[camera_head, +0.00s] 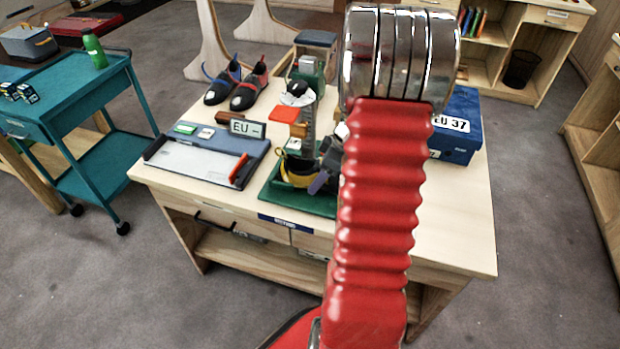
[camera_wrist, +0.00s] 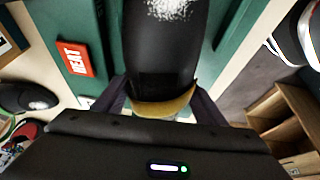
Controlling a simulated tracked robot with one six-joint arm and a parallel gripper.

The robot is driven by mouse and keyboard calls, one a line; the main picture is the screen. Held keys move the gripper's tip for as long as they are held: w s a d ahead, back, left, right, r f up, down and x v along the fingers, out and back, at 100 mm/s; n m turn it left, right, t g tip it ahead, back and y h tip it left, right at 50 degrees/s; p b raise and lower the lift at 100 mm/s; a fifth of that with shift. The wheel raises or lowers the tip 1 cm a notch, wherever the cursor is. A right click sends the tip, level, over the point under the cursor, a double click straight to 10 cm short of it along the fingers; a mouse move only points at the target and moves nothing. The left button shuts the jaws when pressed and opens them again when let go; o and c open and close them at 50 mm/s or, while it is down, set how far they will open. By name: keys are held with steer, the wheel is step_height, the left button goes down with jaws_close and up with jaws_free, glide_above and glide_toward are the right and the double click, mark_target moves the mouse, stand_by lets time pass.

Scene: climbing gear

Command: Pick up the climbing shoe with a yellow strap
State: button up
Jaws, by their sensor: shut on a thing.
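The climbing shoe with a yellow strap (camera_head: 298,177) is at the low front of a green stand on the wooden table, partly hidden by my gripper and arm. In the wrist view the black shoe (camera_wrist: 160,55) fills the middle, with a white patch on top and the yellow strap (camera_wrist: 165,107) near my fingers. My gripper (camera_wrist: 160,104) is shut on this shoe, one dark finger on each side. In the head view my gripper (camera_head: 322,176) shows only in part beside the shoe. I cannot tell whether the shoe is clear of the stand.
The green stand (camera_head: 310,206) rises behind, with another shoe (camera_head: 297,94) higher up. A dark pair (camera_head: 236,88) stands at the back left. A grey measuring board (camera_head: 200,160) lies left. A blue box (camera_head: 456,122) is right of my arm. The table's front right is bare.

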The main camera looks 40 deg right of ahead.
steer(key=shift+r, duration=0.3)
steer(key=shift+c, duration=1.4)
steer(key=shift+r, duration=0.3)
steer(key=v, duration=0.2)
steer(key=shift+r, duration=0.3)
steer(key=c, duration=0.4)
steer(key=s+d, duration=0.2)
steer(key=s, duration=0.3)
steer(key=s+d, duration=0.3)
steer(key=s, duration=0.2)
steer(key=s+d, duration=0.2)
steer(key=s, duration=0.3)
steer(key=shift+s+d, duration=0.15)
steer(key=shift+s, duration=0.2)
